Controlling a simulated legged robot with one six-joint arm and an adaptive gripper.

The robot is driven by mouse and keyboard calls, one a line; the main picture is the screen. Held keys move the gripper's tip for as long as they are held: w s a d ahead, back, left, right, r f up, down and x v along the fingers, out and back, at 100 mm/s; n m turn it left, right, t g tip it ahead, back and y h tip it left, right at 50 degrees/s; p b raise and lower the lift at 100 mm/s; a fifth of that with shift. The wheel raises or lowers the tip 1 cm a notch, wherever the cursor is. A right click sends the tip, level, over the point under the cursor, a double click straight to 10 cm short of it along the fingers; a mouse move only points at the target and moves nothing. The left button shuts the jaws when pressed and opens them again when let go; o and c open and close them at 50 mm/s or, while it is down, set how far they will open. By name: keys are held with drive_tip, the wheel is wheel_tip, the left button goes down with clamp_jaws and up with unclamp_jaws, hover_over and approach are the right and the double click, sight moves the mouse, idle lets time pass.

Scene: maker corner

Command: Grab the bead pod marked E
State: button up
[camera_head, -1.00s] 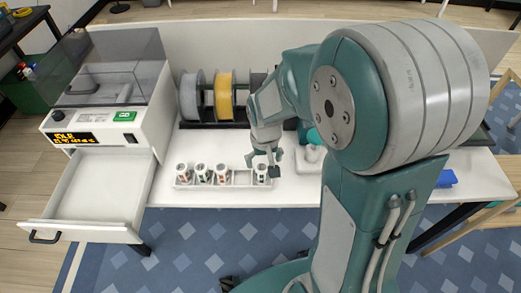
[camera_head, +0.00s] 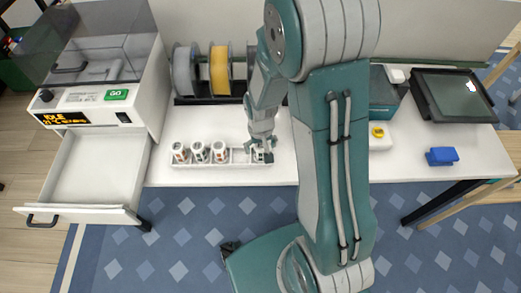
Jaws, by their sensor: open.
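A white slotted tray (camera_head: 238,164) sits near the table's front edge. Three white pods with dark and reddish markings, a left pod (camera_head: 180,153), a second pod (camera_head: 199,153) and a third pod (camera_head: 219,152), stand upright in its left slots. A fourth pod (camera_head: 258,153) stands in the right end slot, after an empty slot. The letters are too small to read, so I cannot tell which is E. My gripper (camera_head: 263,153) is open and points down at the fourth pod, which its fingers partly cover. I cannot tell whether they touch it.
A white machine (camera_head: 90,104) with an open drawer (camera_head: 95,172) stands left. Grey and yellow spools (camera_head: 220,70) stand behind the tray. A blue block (camera_head: 441,156) and a dark framed screen (camera_head: 455,95) lie right. My arm hides the table's middle.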

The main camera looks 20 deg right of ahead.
wheel_tip(320, 180, down, 2)
drive_tip(key=shift+a+f, duration=0.1)
drive_tip(key=shift+f, duration=0.05)
drive_tip(key=c, duration=1.2)
drive_tip(key=shift+c, duration=0.2)
